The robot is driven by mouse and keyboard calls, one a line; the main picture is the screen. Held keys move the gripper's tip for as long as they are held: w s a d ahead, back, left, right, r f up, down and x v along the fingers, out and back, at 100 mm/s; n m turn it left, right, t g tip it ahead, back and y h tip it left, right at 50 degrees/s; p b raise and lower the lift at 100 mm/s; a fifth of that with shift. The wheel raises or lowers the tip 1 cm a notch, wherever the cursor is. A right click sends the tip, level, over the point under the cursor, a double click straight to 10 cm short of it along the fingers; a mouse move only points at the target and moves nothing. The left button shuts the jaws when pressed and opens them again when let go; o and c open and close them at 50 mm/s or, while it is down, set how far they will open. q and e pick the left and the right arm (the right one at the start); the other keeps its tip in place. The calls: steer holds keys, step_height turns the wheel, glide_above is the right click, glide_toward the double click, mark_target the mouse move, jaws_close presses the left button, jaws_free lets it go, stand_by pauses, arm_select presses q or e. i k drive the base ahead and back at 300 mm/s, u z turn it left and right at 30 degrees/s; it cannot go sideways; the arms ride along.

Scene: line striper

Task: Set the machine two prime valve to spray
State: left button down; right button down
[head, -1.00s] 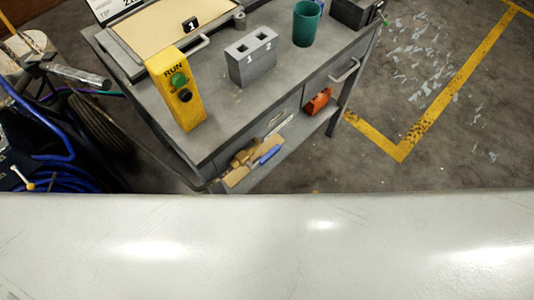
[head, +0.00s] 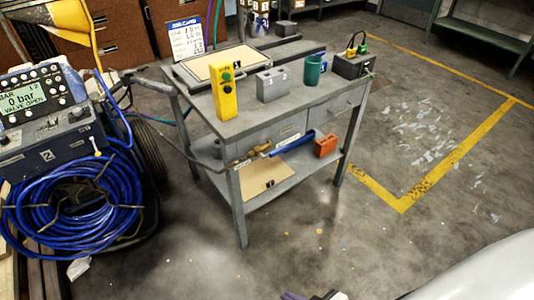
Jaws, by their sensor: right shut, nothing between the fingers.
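Machine two (head: 47,155), a dark sprayer unit marked 2, stands at the left edge. My right gripper (head: 314,296) just shows at the bottom edge, low over the floor, shut and empty, well right of the machine. My left gripper is out of view.
A coiled blue hose (head: 75,205) hangs below the machine, beside a black wheel (head: 148,160). A grey workbench (head: 215,128) holds a yellow RUN box (head: 223,95), a grey block (head: 272,85) and a green cup (head: 313,70).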

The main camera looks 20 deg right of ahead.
mark_target(279, 150)
steer(key=z, duration=0.35)
steer(key=i, duration=0.35)
steer(key=z, duration=0.9)
steer(key=i, duration=0.7)
steer(key=z, duration=0.15)
